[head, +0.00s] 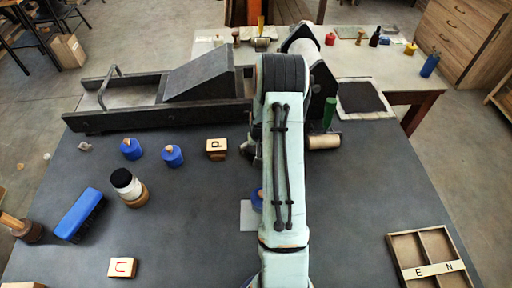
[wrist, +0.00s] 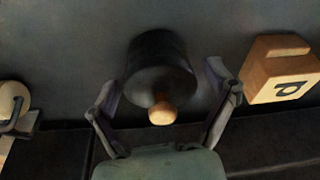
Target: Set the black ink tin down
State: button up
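The black ink tin (wrist: 160,62), with a pale wooden knob, shows in the wrist view, where it seems to stand on the dark tabletop. My gripper (wrist: 165,82) is open around it, one finger on each side, with a visible gap between each finger and the tin. In the head view my arm hides the tin and most of my gripper; only a dark edge of the gripper shows beside the arm.
A wooden letter block (wrist: 283,70) sits close to the right finger; it also shows in the head view (head: 216,147). Blue tins (head: 131,149) stand left of it. A long dark press (head: 160,98) lies behind. A wooden tray (head: 393,246) is at front right. The right tabletop is mostly clear.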

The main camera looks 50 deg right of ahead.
jog(key=shift+r, duration=0.1)
jog(key=v, duration=1.2)
jog(key=a+r+n+y, duration=0.15)
jog(key=a+r, duration=0.25)
jog(key=a, duration=0.4)
jog(key=a+r+n, duration=0.2)
jog(key=a+r, duration=0.2)
jog(key=a, duration=0.4)
jog(key=s+a+r+n+g, duration=0.1)
jog(key=s+a+n, duration=0.1)
jog(key=s+a, duration=0.5)
jog(key=s+a+r+n+g+y, duration=0.1)
jog(key=s+a+r+n, duration=0.1)
jog(key=s+a, duration=0.6)
jog(key=shift+s+r+n+g, duration=0.25)
jog(key=shift+n+g, duration=0.1)
jog(key=shift+g, duration=0.05)
